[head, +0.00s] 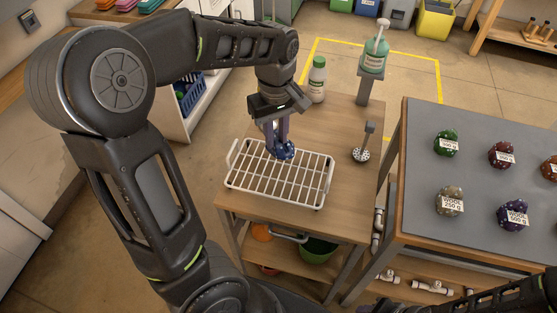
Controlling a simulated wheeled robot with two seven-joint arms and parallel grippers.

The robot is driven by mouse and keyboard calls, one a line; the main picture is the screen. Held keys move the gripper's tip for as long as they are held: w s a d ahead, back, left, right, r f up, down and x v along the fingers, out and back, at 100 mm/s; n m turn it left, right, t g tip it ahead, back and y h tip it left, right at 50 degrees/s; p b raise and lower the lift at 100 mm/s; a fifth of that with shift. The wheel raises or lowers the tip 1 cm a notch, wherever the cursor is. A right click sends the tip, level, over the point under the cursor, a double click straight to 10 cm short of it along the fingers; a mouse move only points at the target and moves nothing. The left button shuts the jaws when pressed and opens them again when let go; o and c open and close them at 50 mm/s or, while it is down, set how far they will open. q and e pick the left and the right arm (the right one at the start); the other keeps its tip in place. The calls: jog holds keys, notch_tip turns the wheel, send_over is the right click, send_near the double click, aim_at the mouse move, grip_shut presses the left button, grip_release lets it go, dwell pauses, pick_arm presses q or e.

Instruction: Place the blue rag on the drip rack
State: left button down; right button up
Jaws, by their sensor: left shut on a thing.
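The blue rag (285,150) is a small crumpled dark-blue bundle. My left gripper (279,142) points down and is shut on it, over the back part of the drip rack. The drip rack (262,189) is a white wire rack with raised end handles, standing on the wooden table. The rag overlaps the rack's rear bars in the head view; I cannot tell whether it touches them. The front bars are bare. My right arm shows only in part at the lower right edge, and its gripper is out of view.
On the wooden table (345,185) stand a white bottle (318,82), a green soap dispenser (375,55) on a post and a brush (362,152). To the right, a grey-topped table (475,175) holds several labelled wool balls. Containers sit on the shelf below.

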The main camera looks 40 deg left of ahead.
aim_at(276, 140)
pick_arm(q)
notch_tip(276, 140, down, 4)
jog(key=shift+f, duration=0.1)
jog(key=shift+f, duration=0.1)
jog(key=shift+f, duration=1.8)
jog(key=shift+f, duration=0.15)
jog(key=c, duration=1.3)
grip_release()
jog(key=shift+o, duration=0.2)
notch_tip(276, 140, up, 12)
jog(key=shift+r, duration=0.2)
